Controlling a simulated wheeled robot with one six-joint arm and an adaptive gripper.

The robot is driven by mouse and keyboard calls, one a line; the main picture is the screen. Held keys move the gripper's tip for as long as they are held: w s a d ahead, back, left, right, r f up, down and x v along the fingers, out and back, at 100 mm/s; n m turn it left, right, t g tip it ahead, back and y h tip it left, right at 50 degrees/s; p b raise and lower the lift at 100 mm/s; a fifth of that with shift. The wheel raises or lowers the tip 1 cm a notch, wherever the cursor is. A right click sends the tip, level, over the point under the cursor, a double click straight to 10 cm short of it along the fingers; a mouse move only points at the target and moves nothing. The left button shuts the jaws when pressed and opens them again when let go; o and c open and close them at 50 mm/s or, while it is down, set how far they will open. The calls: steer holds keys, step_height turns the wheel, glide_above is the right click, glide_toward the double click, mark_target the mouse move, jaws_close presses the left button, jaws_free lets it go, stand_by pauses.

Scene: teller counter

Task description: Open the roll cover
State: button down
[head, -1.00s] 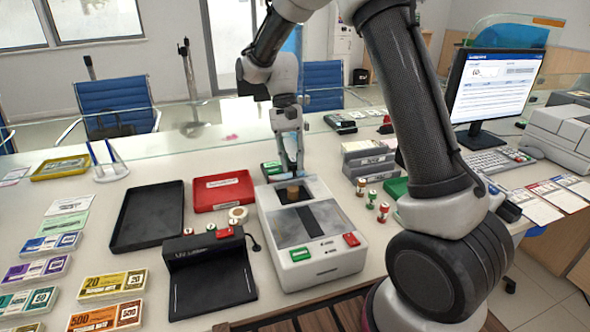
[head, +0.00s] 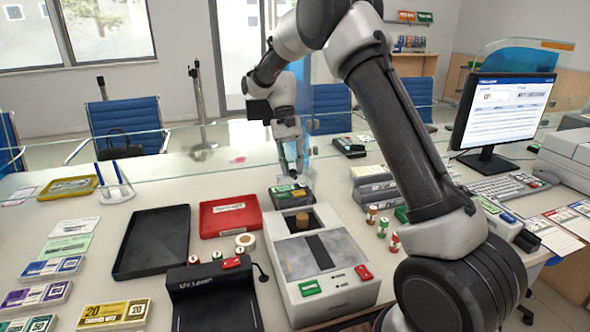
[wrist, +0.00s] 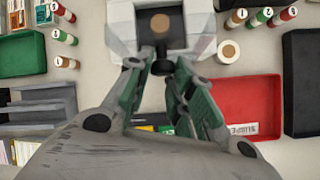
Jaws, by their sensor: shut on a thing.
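The pale machine (head: 345,285) stands on the counter. Its top has a grey cover panel (head: 290,262) with a dark strip, and a dark opening behind it where a brown roll (head: 302,221) stands upright. The roll also shows in the wrist view (wrist: 161,23). My gripper (head: 297,172) is behind the machine's far end, pointing down. In the wrist view my gripper (wrist: 160,64) has its green-sided fingers on either side of a small black knob-like part (wrist: 161,68) at the machine's edge, and is shut on it. The exact contact is hard to see.
A red tray (head: 229,227) and a black tray (head: 152,242) lie left of the machine. A black device (head: 215,290) stands near its front left. Small coin rolls (head: 383,228) and grey holders (head: 375,187) are on the right. A glass screen runs along the back.

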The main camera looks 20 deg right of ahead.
steer(key=shift+w+a+f, duration=0.15)
steer(key=shift+w+f, duration=0.75)
steer(key=shift+f, duration=0.2)
steer(key=shift+w+a+f, duration=0.15)
steer(key=shift+w+f, duration=0.75)
steer(key=shift+f, duration=0.15)
steer(key=shift+w, duration=0.1)
steer(key=c, duration=1.3)
jaws_free()
steer(key=shift+a, duration=0.15)
steer(key=shift+o, duration=0.2)
steer(key=shift+r, duration=0.1)
steer(key=v, duration=1.2)
steer(key=shift+w, duration=0.1)
